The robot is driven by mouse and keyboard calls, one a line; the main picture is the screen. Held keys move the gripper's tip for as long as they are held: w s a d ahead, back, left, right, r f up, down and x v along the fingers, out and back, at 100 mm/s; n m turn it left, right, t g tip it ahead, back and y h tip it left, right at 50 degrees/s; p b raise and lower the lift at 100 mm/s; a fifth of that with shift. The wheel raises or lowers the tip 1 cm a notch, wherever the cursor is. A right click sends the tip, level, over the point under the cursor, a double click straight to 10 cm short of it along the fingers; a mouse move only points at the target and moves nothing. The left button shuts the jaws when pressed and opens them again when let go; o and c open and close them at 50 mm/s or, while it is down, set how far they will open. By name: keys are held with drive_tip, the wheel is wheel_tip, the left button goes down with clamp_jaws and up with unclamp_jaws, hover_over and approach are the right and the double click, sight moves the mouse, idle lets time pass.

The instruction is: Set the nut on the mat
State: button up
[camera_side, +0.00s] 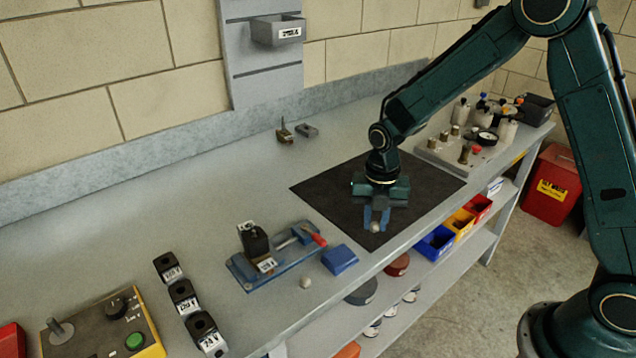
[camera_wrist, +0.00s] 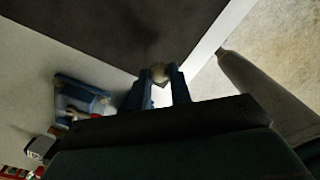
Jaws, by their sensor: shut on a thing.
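My gripper (camera_side: 377,219) points down over the front part of the black mat (camera_side: 325,192). Its blue fingers are shut on a small pale nut (camera_side: 375,227), which shows between the fingertips. In the wrist view the nut (camera_wrist: 159,72) sits between the two fingertips (camera_wrist: 158,80), seen against the edge of the mat (camera_wrist: 110,30). I cannot tell whether the nut touches the mat or hangs a little above it. The fingers hide part of the nut.
A blue clamp fixture (camera_side: 280,258), a blue block (camera_side: 340,259) and a small pale piece (camera_side: 306,283) are left of the mat. A fitting-covered plate (camera_side: 455,152) stands right of it. The bench's front edge is close. The mat's left part is bare.

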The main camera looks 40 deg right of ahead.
sight(376, 223)
drive_tip(key=shift+f, duration=0.95)
drive_tip(key=shift+f, duration=0.1)
drive_tip(key=o, duration=0.8)
wheel_tip(376, 223, up, 12)
drive_tip(key=shift+r, duration=0.25)
